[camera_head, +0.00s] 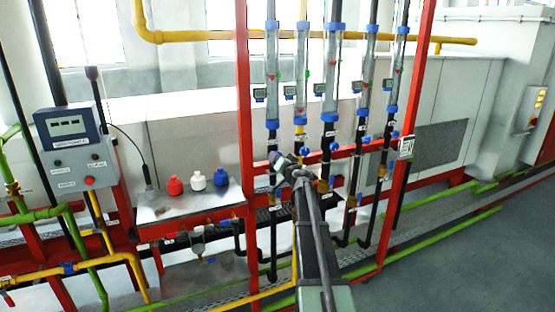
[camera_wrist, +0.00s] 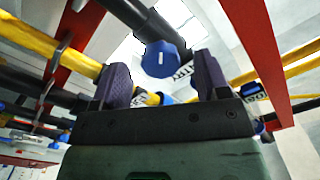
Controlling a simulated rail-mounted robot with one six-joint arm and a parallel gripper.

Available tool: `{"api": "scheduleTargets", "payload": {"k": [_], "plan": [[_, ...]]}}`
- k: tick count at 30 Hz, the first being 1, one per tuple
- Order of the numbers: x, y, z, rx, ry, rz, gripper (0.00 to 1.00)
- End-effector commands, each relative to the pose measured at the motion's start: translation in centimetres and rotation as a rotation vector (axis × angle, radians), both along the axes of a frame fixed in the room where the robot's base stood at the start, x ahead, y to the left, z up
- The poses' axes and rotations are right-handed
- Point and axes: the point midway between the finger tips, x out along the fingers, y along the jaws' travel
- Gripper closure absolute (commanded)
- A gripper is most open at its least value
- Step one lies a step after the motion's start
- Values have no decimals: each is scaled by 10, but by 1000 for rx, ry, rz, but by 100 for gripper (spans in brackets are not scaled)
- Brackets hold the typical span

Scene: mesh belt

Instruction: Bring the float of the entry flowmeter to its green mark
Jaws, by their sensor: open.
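Several clear flowmeter tubes with blue ends stand in a row in the head view, among them the leftmost tube (camera_head: 272,75) and the middle tube (camera_head: 333,80). Small red and green spots show on some tubes; the labels are too small to tell which is the entry flowmeter. My gripper (camera_head: 284,163) is in front of the lower pipes at the left of the row, hiding part of them. In the wrist view, my gripper (camera_wrist: 160,66) is open, with a blue knob (camera_wrist: 163,59) on a black pipe between or just beyond its fingers. Contact cannot be told.
Red frame posts (camera_head: 245,120) flank the tubes. A shelf (camera_head: 205,205) with red, white and blue-capped bottles is at the left, beside a control box (camera_head: 72,145). In the wrist view, a yellow pipe (camera_wrist: 40,40) and black pipes run close to the fingers. The right floor (camera_head: 460,255) is clear.

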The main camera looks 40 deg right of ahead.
Motion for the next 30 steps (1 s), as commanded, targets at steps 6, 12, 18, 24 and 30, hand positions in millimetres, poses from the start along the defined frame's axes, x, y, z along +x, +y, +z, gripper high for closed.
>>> {"api": "scheduleTargets", "payload": {"k": [6,12,18,24,30], "plan": [[-58,14,0,0,0,-1,31],[-80,16,0,0,0,-2,31],[-79,16,0,0,0,-1,31],[-78,16,0,19,-4,1,31],[-101,89,-39,127,221,282,31]]}}
